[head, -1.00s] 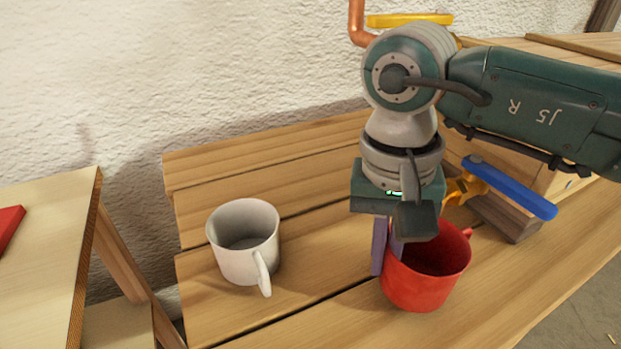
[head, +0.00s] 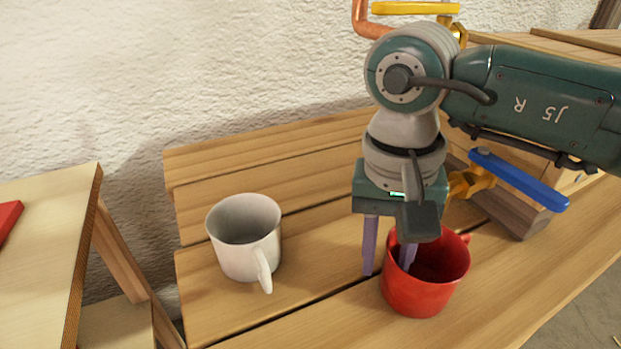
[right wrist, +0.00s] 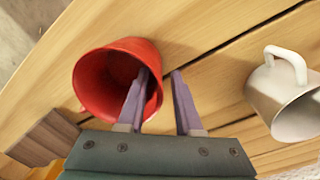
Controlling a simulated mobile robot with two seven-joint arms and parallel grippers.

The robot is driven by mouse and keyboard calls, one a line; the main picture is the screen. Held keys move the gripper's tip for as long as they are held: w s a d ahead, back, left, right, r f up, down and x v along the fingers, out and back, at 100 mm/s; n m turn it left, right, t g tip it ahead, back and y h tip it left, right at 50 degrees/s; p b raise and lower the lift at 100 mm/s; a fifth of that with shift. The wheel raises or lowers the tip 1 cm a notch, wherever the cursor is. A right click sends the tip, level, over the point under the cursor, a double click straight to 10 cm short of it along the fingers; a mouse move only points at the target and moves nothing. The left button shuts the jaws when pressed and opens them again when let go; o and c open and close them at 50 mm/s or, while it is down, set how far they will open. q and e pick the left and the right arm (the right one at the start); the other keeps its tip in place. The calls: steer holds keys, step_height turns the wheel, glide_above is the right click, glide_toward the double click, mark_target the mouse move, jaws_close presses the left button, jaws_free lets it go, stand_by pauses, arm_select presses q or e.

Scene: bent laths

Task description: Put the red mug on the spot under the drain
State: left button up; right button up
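The red mug (head: 425,290) stands upright on the slatted wooden bench, its handle on the far right side. My right gripper (head: 387,270) points down at the mug's left wall with its fingers apart. One finger is inside the mug's mouth, the other outside. The right wrist view shows the red mug (right wrist: 105,85) with the wall between the fingers of the right gripper (right wrist: 160,75), with a gap beside the outer finger. A copper pipe (head: 367,22) shows at the top; I cannot tell whether it is the drain. No marked spot can be made out. My left gripper is not in view.
A white mug (head: 245,240) stands on the bench to the left, also in the right wrist view (right wrist: 285,100). A blue lever (head: 518,180) on a yellow valve (head: 470,182) is right of the gripper. Bare bench (head: 310,235) lies between the mugs.

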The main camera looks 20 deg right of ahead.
steer(key=shift+r, duration=0.15)
steer(key=shift+d+r+p, duration=0.1)
steer(key=shift+r+p, duration=0.8)
steer(key=shift+r, duration=0.05)
step_height(320, 180, up, 11)
steer(key=shift+w+a+p, duration=0.15)
steer(key=shift+a+p, duration=0.15)
steer(key=shift+p, duration=0.1)
steer(key=shift+a, duration=0.1)
